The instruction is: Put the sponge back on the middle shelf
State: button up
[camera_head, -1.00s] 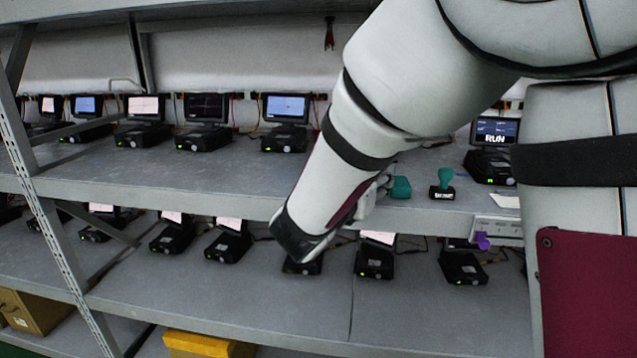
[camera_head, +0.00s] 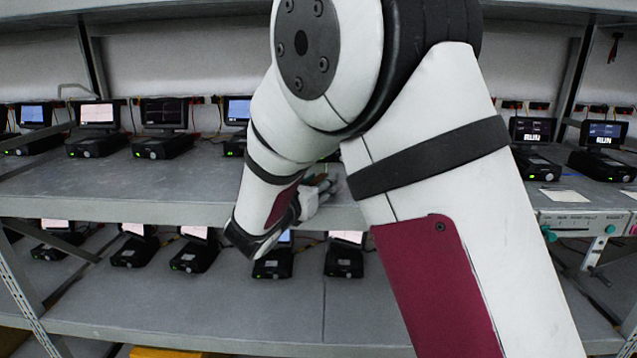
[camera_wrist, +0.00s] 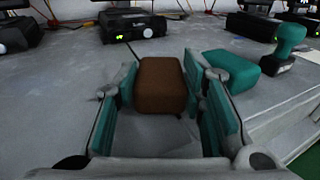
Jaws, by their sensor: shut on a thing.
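A brown sponge (camera_wrist: 161,85), a small rounded block, sits between the teal pads of my gripper (camera_wrist: 163,100) in the wrist view. My gripper is shut on it, just over the grey middle shelf (camera_wrist: 75,85); whether the sponge touches the shelf I cannot tell. In the head view my gripper (camera_head: 318,190) is low beside the front edge of the middle shelf (camera_head: 150,205), partly covered by my arm, and the sponge is barely visible there.
A teal block (camera_wrist: 232,70) and a teal-handled stamp (camera_wrist: 287,45) stand right of the sponge. Black devices with screens (camera_head: 165,125) line the shelf's back, with one (camera_wrist: 130,25) behind the sponge. Bare shelf lies left. A lower shelf (camera_head: 210,305) holds more devices.

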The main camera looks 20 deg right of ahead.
jog(key=shift+f, duration=0.1)
jog(key=o, duration=1)
